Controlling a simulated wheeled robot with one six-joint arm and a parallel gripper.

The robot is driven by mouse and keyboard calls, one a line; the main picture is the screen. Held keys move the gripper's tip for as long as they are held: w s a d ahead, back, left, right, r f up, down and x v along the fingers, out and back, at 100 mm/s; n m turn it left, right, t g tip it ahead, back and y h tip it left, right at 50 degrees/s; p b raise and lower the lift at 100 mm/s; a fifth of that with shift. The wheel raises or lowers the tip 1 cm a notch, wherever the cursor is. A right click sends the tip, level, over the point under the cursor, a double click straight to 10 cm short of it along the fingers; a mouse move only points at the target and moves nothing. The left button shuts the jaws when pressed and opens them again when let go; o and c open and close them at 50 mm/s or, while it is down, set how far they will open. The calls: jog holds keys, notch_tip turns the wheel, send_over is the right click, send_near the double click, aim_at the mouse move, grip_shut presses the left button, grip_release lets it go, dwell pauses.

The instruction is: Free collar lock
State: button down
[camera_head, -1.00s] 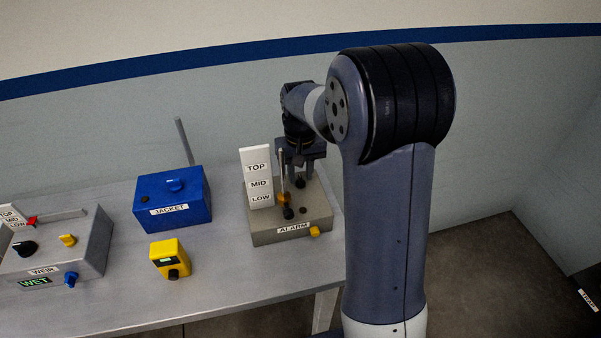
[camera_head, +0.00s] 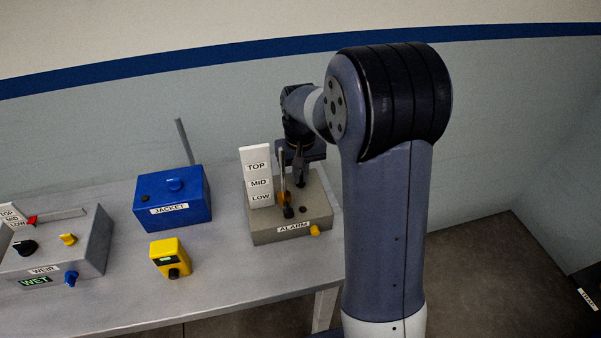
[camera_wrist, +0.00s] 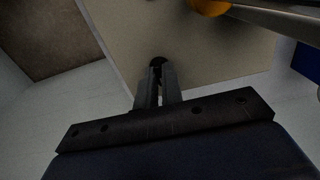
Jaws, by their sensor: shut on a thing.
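The grey ALARM box (camera_head: 290,232) stands at the right end of the bench. On it are a white TOP/MID/LOW scale (camera_head: 257,178) and an upright rod with an orange collar (camera_head: 284,198) near LOW. The collar also shows at the top of the wrist view (camera_wrist: 209,6). My gripper (camera_head: 300,182) is over the box top, right of the rod, pointing down. In the wrist view its fingers (camera_wrist: 158,84) are close together on a small black knob (camera_wrist: 157,62), which they partly hide. Which part the knob locks cannot be seen.
A yellow knob (camera_head: 314,230) and a small dark button (camera_head: 303,209) are on the ALARM box. To the left are the blue JACKET box (camera_head: 174,198), a yellow device (camera_head: 170,258) and the grey WEIR box (camera_head: 62,252), whose display reads WET. The bench front is clear.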

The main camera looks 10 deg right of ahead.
jog(key=shift+n, duration=0.3)
jog(key=n, duration=1)
jog(key=shift+n+p, duration=0.3)
jog(key=shift+p, duration=0.1)
jog(key=n, duration=0.6)
jog(key=shift+n, duration=0.3)
jog(key=c, duration=1.6)
grip_release()
jog(key=shift+o, duration=0.2)
